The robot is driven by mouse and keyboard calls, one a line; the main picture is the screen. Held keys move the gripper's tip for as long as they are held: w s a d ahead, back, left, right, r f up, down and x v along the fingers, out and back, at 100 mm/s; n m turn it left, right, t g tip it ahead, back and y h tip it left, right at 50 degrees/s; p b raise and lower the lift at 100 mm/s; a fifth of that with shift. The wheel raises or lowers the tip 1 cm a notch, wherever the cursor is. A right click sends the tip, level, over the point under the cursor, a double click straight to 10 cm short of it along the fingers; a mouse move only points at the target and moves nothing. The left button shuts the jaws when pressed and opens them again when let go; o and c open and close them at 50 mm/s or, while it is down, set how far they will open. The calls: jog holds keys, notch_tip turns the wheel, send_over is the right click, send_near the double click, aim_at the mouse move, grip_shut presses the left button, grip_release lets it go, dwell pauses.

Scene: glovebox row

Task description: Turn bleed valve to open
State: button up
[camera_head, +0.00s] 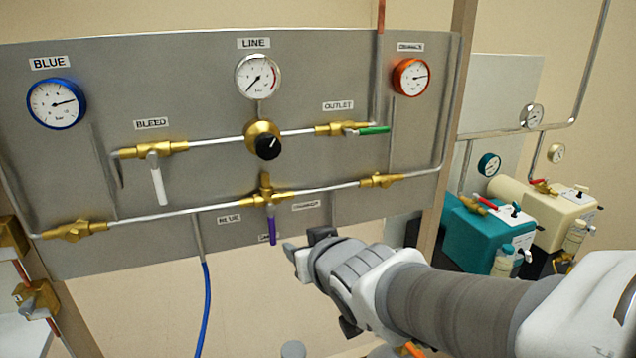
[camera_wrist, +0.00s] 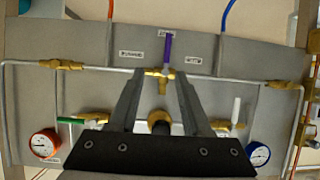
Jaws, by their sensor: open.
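The bleed valve (camera_head: 165,148) is a brass fitting under the BLEED label at the panel's left. Its white lever (camera_head: 157,182) hangs down, across the pipe. In the wrist view, which is upside down, the white lever (camera_wrist: 236,110) lies right of the fingers. My gripper (camera_head: 303,246) is open and empty, in front of the panel's lower edge, to the right of and below the bleed valve. In the wrist view, my gripper's fingers (camera_wrist: 160,78) are apart, with the purple-lever valve seen beyond them.
A purple lever (camera_head: 272,225) hangs near my gripper. A green lever (camera_head: 374,130) lies along the outlet pipe. A black-and-brass regulator knob (camera_head: 267,146) and blue gauge (camera_head: 56,103) stick out of the panel. A blue hose (camera_head: 206,305) hangs below. Teal and cream pumps stand right.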

jog(key=s+d+m+g+h, duration=0.1)
jog(key=s+d+h, duration=0.2)
jog(key=d, duration=0.5)
jog(key=shift+d+r+m+g+p, duration=0.15)
jog(key=shift+r+m+g+p, duration=0.2)
jog(key=shift+p, duration=0.1)
